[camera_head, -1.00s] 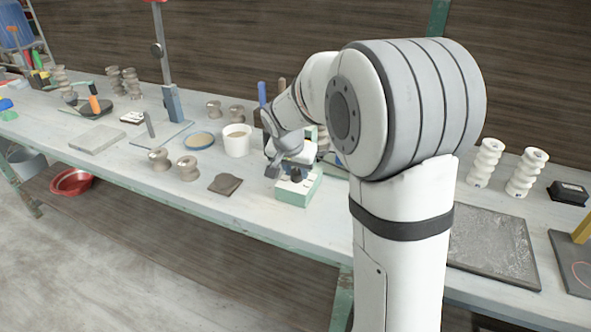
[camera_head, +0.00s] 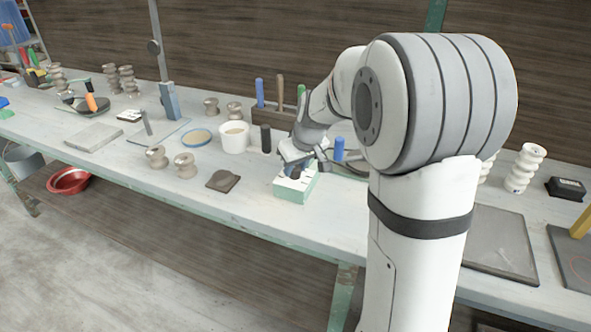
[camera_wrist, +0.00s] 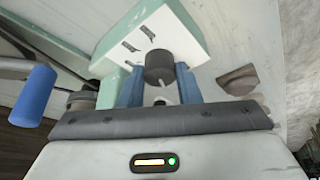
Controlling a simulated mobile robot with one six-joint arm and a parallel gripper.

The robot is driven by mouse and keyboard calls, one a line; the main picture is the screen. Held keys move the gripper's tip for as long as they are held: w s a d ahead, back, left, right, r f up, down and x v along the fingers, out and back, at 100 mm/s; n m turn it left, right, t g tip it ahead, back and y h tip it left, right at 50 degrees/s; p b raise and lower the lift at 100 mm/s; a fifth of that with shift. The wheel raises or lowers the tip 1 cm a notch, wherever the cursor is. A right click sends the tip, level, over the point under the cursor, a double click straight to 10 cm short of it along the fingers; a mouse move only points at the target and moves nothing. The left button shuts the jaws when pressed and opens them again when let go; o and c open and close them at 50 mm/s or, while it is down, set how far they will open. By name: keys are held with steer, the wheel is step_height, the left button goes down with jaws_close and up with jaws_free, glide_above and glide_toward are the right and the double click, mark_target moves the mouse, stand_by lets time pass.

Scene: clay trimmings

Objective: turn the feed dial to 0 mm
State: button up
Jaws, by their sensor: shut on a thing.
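The feed dial (camera_wrist: 159,68) is a dark grey round knob on a green box with a white top plate (camera_wrist: 184,32). In the wrist view my gripper (camera_wrist: 160,74) has its two blue fingers on either side of the dial, shut on it. The plate carries dark marks beside the dial; I cannot read any figures. A small pale line shows at the dial's near edge. In the head view the box (camera_head: 298,190) stands near the bench's front edge, with my gripper (camera_head: 294,169) over it, partly hiding the dial.
A blue-handled tool (camera_wrist: 35,95) is close to my gripper on the left in the wrist view. A white tub (camera_head: 234,138) and a dark clay piece (camera_head: 223,181) are left of the box. A tool rack (camera_head: 268,115) stands behind.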

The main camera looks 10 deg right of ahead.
steer(key=shift+n+y+b, duration=0.3)
steer(key=shift+n+b, duration=0.2)
steer(key=shift+n, duration=0.3)
steer(key=o, duration=1)
steer(key=shift+c, duration=0.2)
steer(key=shift+d, duration=0.1)
steer(key=v, duration=0.7)
steer(key=shift+r, duration=0.4)
